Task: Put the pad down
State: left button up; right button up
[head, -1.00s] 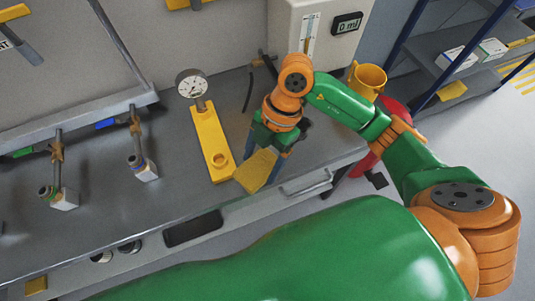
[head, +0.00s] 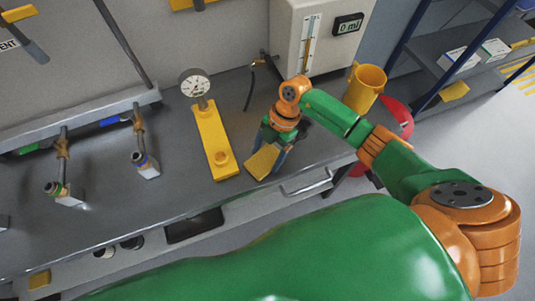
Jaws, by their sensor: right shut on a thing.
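The pad (head: 262,160) is a small flat yellow piece near the front edge of the grey bench (head: 110,215). My right gripper (head: 272,150) is shut on it, with the blue-grey fingers at its sides. The pad is just right of the foot of a yellow gauge stand. I cannot tell whether the pad touches the bench top. My left gripper is not in view.
The yellow gauge stand (head: 213,140) with a round dial (head: 195,83) stands close on the left. Two taps (head: 145,163) stand further left. A yellow jug (head: 364,88) and a white box with a display (head: 318,35) are behind. The bench front has a handle (head: 307,184).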

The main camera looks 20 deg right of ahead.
aim_at(272, 150)
jog(key=shift+s+d+f, duration=0.1)
jog(key=shift+s+f, duration=0.35)
jog(key=shift+f, duration=0.15)
jog(key=o, duration=1.3)
jog(key=shift+r, duration=0.35)
jog(key=v, duration=0.3)
jog(key=w+v, duration=0.1)
jog(key=v, duration=0.2)
jog(key=shift+w, duration=0.2)
jog(key=s+v, duration=0.1)
jog(key=v, duration=0.5)
jog(key=shift+w+r+b, duration=0.35)
jog(key=shift+b, duration=0.05)
jog(key=shift+s, duration=0.1)
